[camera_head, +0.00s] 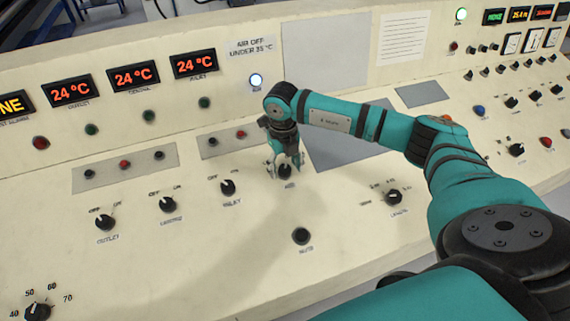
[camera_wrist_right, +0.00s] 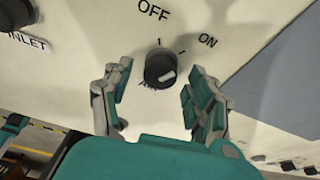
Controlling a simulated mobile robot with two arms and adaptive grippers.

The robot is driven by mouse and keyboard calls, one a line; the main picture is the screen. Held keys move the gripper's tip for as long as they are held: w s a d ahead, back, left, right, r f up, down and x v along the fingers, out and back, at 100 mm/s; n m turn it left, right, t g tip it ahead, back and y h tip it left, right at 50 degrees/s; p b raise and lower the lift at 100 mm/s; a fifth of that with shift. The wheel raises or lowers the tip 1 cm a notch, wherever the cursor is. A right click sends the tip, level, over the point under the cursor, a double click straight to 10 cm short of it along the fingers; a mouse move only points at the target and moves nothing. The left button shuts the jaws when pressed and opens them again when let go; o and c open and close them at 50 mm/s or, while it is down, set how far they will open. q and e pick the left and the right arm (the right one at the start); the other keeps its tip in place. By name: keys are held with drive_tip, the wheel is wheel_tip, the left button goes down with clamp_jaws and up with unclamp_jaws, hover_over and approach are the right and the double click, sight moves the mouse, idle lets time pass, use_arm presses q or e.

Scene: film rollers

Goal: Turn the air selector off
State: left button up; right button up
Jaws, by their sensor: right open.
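The air selector (camera_head: 285,172) is a black round knob on the cream sloping console, above an AIR label. In the right wrist view the knob (camera_wrist_right: 158,66) shows between OFF and ON markings, with a pale mark on its lower right side. I cannot tell for sure which marking it points to. My right gripper (camera_head: 286,166) points down over the knob. Its two fingers (camera_wrist_right: 160,75) are open, one on each side of the knob, with visible gaps. The AIR label is partly hidden in the wrist view. My left gripper is not in view.
The inlet knob (camera_head: 228,187), loading knob (camera_head: 167,204) and outlet knob (camera_head: 106,222) stand to the left. A black button (camera_head: 301,236) and length knob (camera_head: 394,197) are nearer and to the right. A lit lamp (camera_head: 256,80) sits below the "AIR OFF UNDER 35°C" sign (camera_head: 252,47).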

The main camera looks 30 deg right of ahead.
drive_tip(key=shift+f, duration=0.25)
drive_tip(key=c, duration=1.1)
drive_tip(key=shift+c, duration=0.2)
